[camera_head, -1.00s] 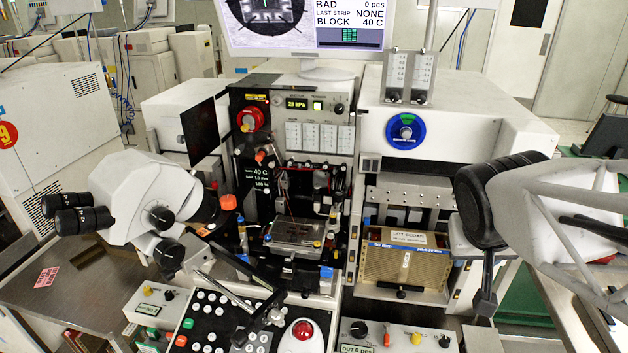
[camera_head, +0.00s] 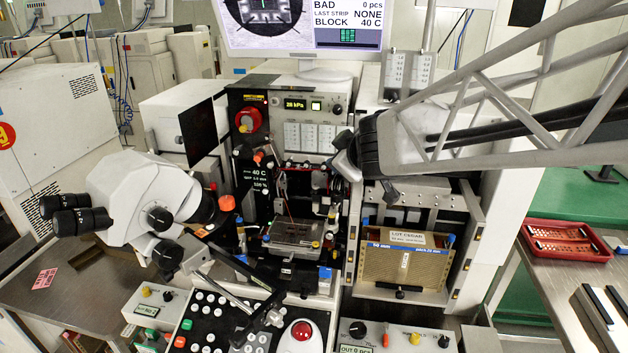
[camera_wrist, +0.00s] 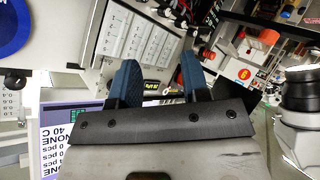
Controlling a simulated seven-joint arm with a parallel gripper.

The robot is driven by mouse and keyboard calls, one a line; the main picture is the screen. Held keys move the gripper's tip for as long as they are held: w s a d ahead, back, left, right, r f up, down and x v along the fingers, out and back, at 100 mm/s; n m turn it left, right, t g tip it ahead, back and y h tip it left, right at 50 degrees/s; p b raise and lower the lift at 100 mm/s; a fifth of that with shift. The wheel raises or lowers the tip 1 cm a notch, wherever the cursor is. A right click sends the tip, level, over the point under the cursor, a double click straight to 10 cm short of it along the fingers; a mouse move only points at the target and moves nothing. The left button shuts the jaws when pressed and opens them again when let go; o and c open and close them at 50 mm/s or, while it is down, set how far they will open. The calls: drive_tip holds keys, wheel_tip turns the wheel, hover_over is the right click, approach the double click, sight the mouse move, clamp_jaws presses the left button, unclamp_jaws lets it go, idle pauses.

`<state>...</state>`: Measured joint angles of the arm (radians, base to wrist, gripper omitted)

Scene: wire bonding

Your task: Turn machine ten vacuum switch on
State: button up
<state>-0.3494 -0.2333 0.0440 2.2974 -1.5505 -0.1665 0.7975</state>
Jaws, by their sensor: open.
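My gripper (camera_head: 345,150) is just right of and below this panel, apart from the knob as far as I can tell. In the wrist view its two blue fingers (camera_wrist: 160,75) are spread and empty, with a panel of white labels (camera_wrist: 135,38) beyond them.
The monitor (camera_head: 290,25) stands above. A red knob (camera_head: 249,119) is left of the panel. The microscope (camera_head: 150,195) is at the left, the keypad (camera_head: 225,325) in front. A brown magazine box (camera_head: 403,262) sits below my arm. A red tray (camera_head: 567,240) lies at the right.

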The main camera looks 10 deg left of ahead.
drive_tip(key=s+a+f+n+g+y, duration=0.2)
drive_tip(key=a+f+n+g, duration=0.25)
drive_tip(key=a, duration=0.65)
drive_tip(key=n+g+h, duration=0.3)
drive_tip(key=n+g, duration=0.2)
drive_tip(key=g, duration=0.2)
approach(241, 256)
drive_tip(key=w+a, duration=0.1)
drive_tip(key=shift+s+a+f+n+g+h, duration=0.2)
drive_tip(key=shift+s+f+n+g+h, duration=0.1)
drive_tip(key=shift+f+n+g+h, duration=0.3)
drive_tip(key=shift+x, duration=3.8)
drive_tip(key=shift+w, duration=0.1)
clamp_jaws()
